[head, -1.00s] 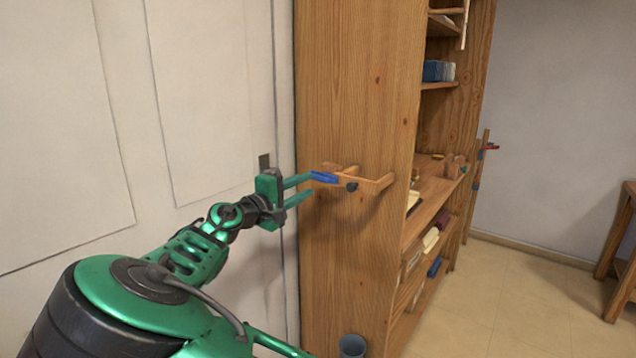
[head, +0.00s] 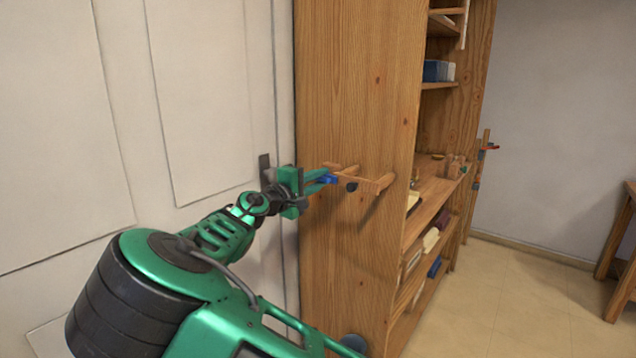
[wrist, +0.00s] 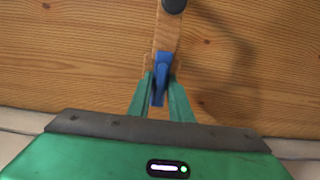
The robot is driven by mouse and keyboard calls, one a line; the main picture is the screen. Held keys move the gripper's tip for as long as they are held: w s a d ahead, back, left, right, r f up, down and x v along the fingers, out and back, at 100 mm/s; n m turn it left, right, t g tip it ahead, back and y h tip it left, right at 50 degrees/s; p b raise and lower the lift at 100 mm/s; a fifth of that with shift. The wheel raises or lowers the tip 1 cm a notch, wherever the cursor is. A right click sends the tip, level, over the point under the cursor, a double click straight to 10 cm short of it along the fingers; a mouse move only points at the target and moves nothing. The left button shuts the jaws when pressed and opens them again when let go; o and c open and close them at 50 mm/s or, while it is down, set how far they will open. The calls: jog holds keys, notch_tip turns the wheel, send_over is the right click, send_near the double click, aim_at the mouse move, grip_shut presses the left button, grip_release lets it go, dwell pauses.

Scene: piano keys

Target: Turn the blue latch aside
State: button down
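The blue latch (head: 328,180) is on a wooden bar (head: 362,182) that stands out from the side panel of a tall wooden cabinet. In the wrist view the latch (wrist: 160,76) points down the picture, roughly in line with the bar (wrist: 166,35). My gripper (head: 321,181) is at the latch. In the wrist view its green fingers (wrist: 161,88) lie on either side of the blue part and look closed against it. The fingers partly hide the latch in the head view.
A dark round knob (head: 351,187) sits on the bar beyond the latch. The cabinet's side panel (head: 350,90) is close behind the bar. A pale panelled wall (head: 200,90) is close on the left. Open shelves (head: 440,190) and clear floor (head: 510,300) lie to the right.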

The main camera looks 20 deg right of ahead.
jog(key=shift+f+m, duration=0.2)
jog(key=shift+m, duration=0.2)
jog(key=m, duration=0.3)
jog(key=shift+m, duration=0.4)
jog(key=m, duration=1)
jog(key=shift+a+m, duration=0.1)
jog(key=shift+m, duration=1.4)
jog(key=shift+r+m, duration=0.1)
jog(key=shift+m, duration=0.2)
jog(key=c, duration=1.8)
grip_release()
